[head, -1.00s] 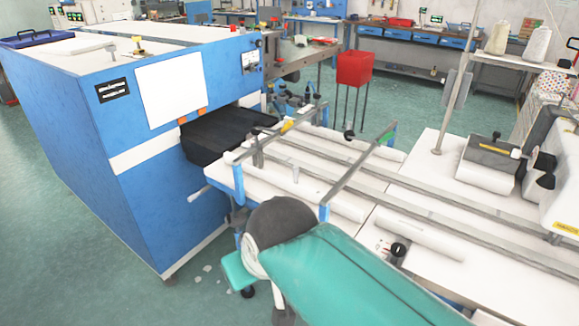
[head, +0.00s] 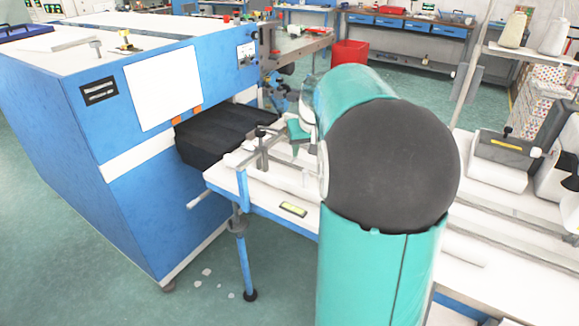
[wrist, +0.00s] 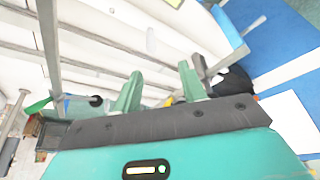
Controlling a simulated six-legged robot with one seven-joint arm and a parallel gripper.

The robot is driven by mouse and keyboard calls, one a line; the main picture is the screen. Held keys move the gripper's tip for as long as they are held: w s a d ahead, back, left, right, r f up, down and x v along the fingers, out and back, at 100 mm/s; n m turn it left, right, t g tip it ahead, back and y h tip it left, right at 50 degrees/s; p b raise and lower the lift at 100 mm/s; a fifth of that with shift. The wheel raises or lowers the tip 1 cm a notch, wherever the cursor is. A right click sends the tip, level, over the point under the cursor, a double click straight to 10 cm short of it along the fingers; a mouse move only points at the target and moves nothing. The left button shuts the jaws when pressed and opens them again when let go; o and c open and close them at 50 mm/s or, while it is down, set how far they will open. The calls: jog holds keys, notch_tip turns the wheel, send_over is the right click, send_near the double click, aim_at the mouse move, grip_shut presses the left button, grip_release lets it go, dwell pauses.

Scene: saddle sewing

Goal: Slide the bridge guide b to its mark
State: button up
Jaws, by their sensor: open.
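Two grey bridge bars cross the long rails of the white table. One bridge (head: 262,148) stands at the table's left end in the head view, and a part at the right in the wrist view (wrist: 226,62) looks like it. The other bridge (wrist: 47,45), with a green-tipped end, is at the left in the wrist view; my arm hides it in the head view. I cannot tell which is guide b. My gripper (wrist: 160,72) is open, its two green fingers over the table between the bars, with nothing seen between them. In the head view it (head: 298,130) is beside the left bridge.
A blue machine (head: 130,150) with a black outfeed (head: 210,135) adjoins the table's left end. A yellow-labelled plate (head: 293,209) is on the table's near edge. White sewing machines (head: 495,165) stand at right. A red bin (head: 348,52) is behind. My arm covers the table's middle.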

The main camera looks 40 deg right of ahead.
aim_at(306, 171)
jog(key=x, duration=0.5)
jog(key=d+x, duration=0.1)
jog(key=x, duration=0.4)
jog(key=d+x, duration=0.1)
jog(key=x, duration=0.4)
jog(key=shift+s+r, duration=0.1)
jog(key=shift+s, duration=0.15)
jog(key=shift+c, duration=0.2)
